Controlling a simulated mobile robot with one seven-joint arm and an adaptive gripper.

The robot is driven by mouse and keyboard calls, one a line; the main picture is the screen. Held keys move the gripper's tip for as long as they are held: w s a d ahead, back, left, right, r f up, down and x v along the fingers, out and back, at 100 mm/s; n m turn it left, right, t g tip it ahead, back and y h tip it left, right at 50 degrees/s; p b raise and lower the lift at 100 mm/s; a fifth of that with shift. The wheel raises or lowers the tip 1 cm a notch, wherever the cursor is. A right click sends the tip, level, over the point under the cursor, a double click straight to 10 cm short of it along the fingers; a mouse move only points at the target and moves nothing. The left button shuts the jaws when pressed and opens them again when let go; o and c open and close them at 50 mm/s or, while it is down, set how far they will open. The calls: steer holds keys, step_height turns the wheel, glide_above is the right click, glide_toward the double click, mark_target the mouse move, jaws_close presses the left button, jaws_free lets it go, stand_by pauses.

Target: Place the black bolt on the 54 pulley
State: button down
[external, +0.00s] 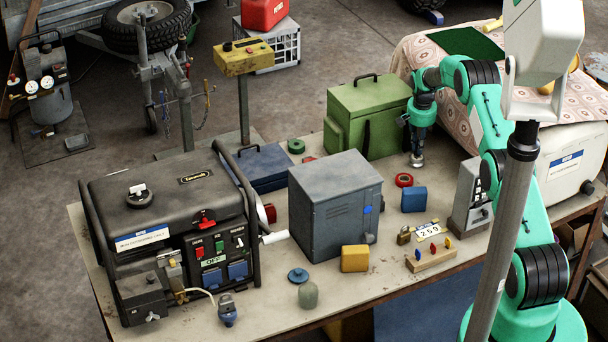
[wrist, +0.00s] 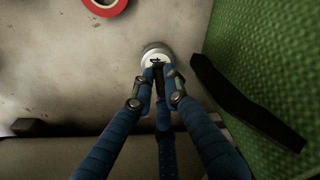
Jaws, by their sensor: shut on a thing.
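My gripper (wrist: 160,74) points down in the wrist view, its blue fingers closed on a small dark piece that looks like the black bolt (wrist: 158,66); the fingers hide most of it. Just beyond the fingertips is a round silver-white disc (wrist: 153,51), perhaps the pulley; no number on it is readable. Whether the bolt touches the disc I cannot tell. In the external view my gripper (external: 416,150) is low over the bench, right of the green box, with a small metallic shape at its tip (external: 416,161).
A red ring (external: 404,180) and a blue box (external: 413,199) lie in front. A grey cabinet (external: 335,205) and a patterned cloth (external: 425,60) flank the area.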

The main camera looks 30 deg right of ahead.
steer(key=shift+f, duration=0.35)
steer(key=shift+f, duration=0.1)
steer(key=c, duration=1.7)
jaws_free()
steer(key=shift+c, duration=0.2)
step_height(320, 180, up, 12)
steer(key=s+a, duration=0.1)
steer(key=shift+s, duration=0.1)
